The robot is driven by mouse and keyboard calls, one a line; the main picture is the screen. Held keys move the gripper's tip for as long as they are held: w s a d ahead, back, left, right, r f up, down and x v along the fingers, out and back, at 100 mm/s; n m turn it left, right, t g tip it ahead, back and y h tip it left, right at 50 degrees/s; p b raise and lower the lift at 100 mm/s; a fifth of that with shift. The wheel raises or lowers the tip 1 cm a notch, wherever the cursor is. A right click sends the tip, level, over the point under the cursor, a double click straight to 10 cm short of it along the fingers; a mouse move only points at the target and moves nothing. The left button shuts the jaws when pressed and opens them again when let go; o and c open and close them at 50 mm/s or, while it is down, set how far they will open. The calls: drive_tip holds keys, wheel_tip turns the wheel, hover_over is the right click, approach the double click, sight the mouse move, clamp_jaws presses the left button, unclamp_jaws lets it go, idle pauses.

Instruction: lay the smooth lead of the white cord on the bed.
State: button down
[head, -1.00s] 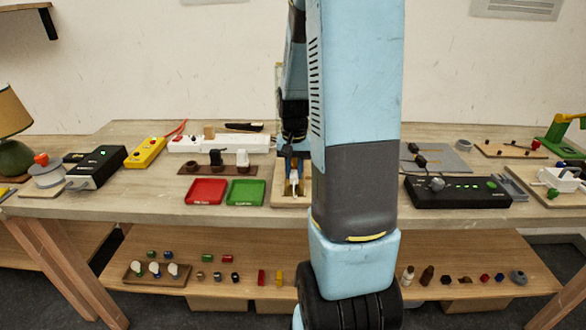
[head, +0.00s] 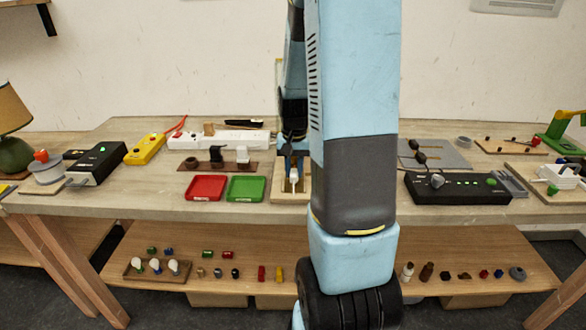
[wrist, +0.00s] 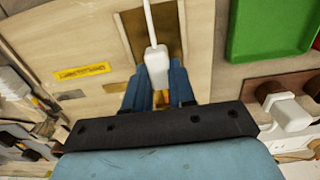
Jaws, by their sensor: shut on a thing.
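My gripper (wrist: 158,80) is shut on the white cord's end piece (wrist: 156,62), a small white block between the blue fingers in the wrist view. The thin white cord (wrist: 148,20) runs from it toward the top of that view. Under it is a light wooden board (wrist: 90,45) with a dark brown strip (wrist: 138,38) and a yellow label. I take this board as the bed; whether the lead touches it I cannot tell. In the head view my gripper (head: 293,163) is over the board (head: 290,198), partly hidden by my arm. The lead's smooth tip is not clear.
Red (head: 206,188) and green (head: 246,188) trays lie left of the board. A brown holder (head: 195,167) with plugs and a white power strip (head: 220,139) stand behind them. A black box (head: 455,188) with green lights is to the right. Bare tabletop lies left of the red tray.

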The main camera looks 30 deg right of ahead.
drive_tip(key=shift+f, duration=0.2)
idle(0.5)
drive_tip(key=c, duration=0.9)
unclamp_jaws()
drive_tip(key=shift+o, duration=0.2)
drive_tip(key=shift+r, duration=0.1)
wheel_tip(320, 180, up, 14)
drive_tip(key=shift+f, duration=0.25)
drive_tip(key=s+a+r+n+t, duration=0.2)
drive_tip(key=s+a+r, duration=0.3)
drive_tip(key=s+a, duration=0.3)
drive_tip(key=s+a+r+n+t, duration=0.3)
drive_tip(key=s+a+r+n, duration=0.1)
drive_tip(key=s+a, duration=0.4)
drive_tip(key=shift+s+a+r+n+t, duration=0.2)
drive_tip(key=shift+s+r+n+t, duration=0.15)
drive_tip(key=shift+s+r, duration=0.2)
